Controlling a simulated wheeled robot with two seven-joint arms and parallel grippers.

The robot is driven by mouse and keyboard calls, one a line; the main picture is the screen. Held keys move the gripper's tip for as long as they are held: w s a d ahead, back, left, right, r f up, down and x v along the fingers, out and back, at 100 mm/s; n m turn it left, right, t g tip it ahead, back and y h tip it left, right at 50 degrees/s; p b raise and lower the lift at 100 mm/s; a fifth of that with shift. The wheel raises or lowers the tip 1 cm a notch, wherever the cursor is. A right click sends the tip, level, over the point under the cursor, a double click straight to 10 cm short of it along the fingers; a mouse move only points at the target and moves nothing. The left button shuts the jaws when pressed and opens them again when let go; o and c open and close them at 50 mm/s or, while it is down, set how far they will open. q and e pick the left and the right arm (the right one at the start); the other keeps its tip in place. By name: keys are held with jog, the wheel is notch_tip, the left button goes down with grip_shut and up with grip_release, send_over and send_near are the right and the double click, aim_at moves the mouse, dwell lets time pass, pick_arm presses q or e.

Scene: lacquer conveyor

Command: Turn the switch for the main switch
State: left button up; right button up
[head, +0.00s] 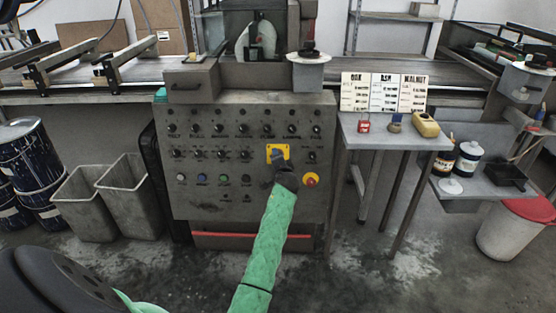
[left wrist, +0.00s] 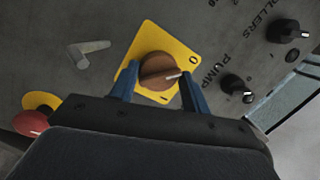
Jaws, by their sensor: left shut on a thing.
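The main switch is a brown rotary knob (left wrist: 158,68) on a yellow plate (left wrist: 150,37) marked O and I. In the head view the plate (head: 270,148) sits at the right of the grey control panel, and my gripper hides most of the knob. My left gripper (head: 279,160) reaches up to it from below. In the left wrist view its two blue fingers stand on either side of the knob, shut on it. The knob's white pointer lies between the O and I marks. My right gripper is not in view.
A red emergency button (head: 311,180) on yellow sits just right of and below my gripper. Rows of small black knobs (head: 218,129) fill the panel (head: 210,210). A side table (head: 385,137) stands to the right, and grey bins (head: 130,205) to the left.

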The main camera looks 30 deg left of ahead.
pick_arm(q)
jog(key=shift+f, duration=0.25)
jog(key=o, duration=1)
jog(key=shift+c, duration=0.2)
jog(key=shift+d+r, duration=0.1)
jog(key=shift+r, duration=0.05)
jog(key=v, duration=0.7)
jog(key=shift+s+d, duration=0.25)
jog(key=shift+s, duration=0.05)
